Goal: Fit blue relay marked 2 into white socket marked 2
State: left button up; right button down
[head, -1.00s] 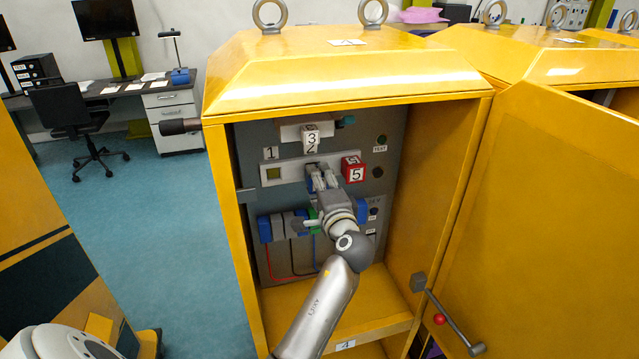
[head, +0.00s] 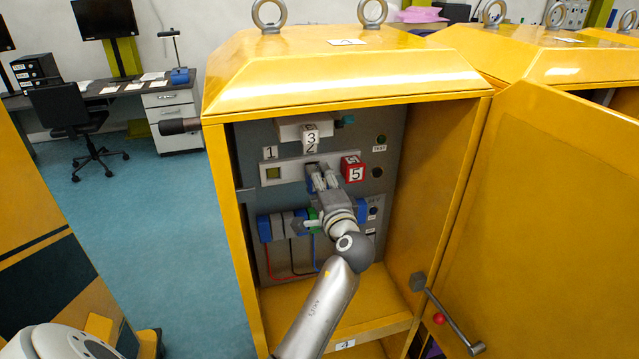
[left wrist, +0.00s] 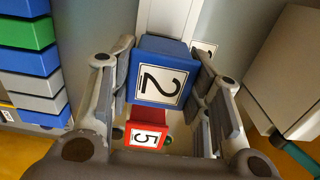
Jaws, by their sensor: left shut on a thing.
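The blue relay marked 2 (left wrist: 160,80) is between the fingers of my left gripper (left wrist: 162,88), which is shut on it. Its marked face points at the left wrist camera. In the head view my left gripper (head: 322,176) is at the white socket strip (head: 288,171) inside the cabinet and hides most of the relay. A label under the white block marked 3 (head: 311,135) partly shows and looks like a 2 (head: 311,149). The socket opening is hidden behind the relay. I cannot tell whether the relay is in it. My right gripper is not in view.
A red relay marked 5 (head: 353,169) sits just right of the gripper; it also shows in the left wrist view (left wrist: 147,138). Blue, grey and green modules (head: 283,226) are below left. The yellow cabinet walls (head: 440,170) and open door (head: 550,220) flank the arm.

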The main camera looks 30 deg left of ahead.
pick_arm(q)
jog(key=shift+x, duration=0.85)
jog(key=shift+r, duration=0.15)
dwell(0.7)
jog(key=o, duration=1.1)
jog(key=shift+a, duration=0.1)
